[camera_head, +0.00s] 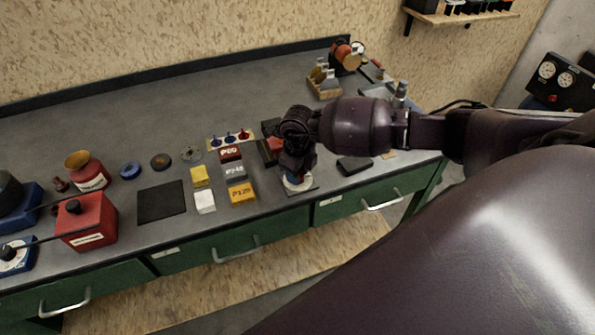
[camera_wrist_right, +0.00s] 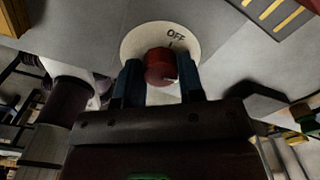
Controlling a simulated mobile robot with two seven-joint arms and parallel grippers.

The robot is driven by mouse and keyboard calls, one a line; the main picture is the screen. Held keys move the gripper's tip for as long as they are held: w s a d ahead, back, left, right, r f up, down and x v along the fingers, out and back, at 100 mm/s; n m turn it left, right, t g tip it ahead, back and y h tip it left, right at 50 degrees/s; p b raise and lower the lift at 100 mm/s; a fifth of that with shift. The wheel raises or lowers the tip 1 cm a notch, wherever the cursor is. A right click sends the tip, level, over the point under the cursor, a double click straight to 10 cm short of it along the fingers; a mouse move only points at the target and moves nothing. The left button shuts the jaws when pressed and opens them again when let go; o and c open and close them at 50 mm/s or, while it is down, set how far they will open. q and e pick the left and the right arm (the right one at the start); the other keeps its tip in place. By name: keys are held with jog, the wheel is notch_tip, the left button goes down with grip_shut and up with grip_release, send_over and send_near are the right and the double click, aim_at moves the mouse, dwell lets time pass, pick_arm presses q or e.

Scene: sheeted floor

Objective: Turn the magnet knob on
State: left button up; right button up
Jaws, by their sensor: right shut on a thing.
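The magnet knob (camera_wrist_right: 160,64) is a red cylinder in the middle of a round white dial (camera_wrist_right: 128,45) in the right wrist view. The dial carries the word OFF and a short mark below it, at the upper right of the knob. My right gripper (camera_wrist_right: 160,80) is shut on the knob, with one blue finger on each side. In the head view my right gripper (camera_head: 298,176) points down at the front edge of the bench and hides the knob and most of the white dial (camera_head: 302,186). My left gripper is not in view.
The grey bench (camera_head: 225,95) holds several boxes, including an orange one (camera_head: 241,193), left of my gripper. A dark block (camera_head: 354,166) lies to its right. A red box (camera_head: 87,226) and a black mat (camera_head: 161,201) are further left. Green drawers (camera_head: 205,255) run below.

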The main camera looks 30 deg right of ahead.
jog(key=shift+m, duration=1.1)
jog(key=shift+r, duration=0.1)
jog(key=o, duration=0.9)
notch_tip(320, 180, up, 11)
jog(key=shift+f, duration=0.1)
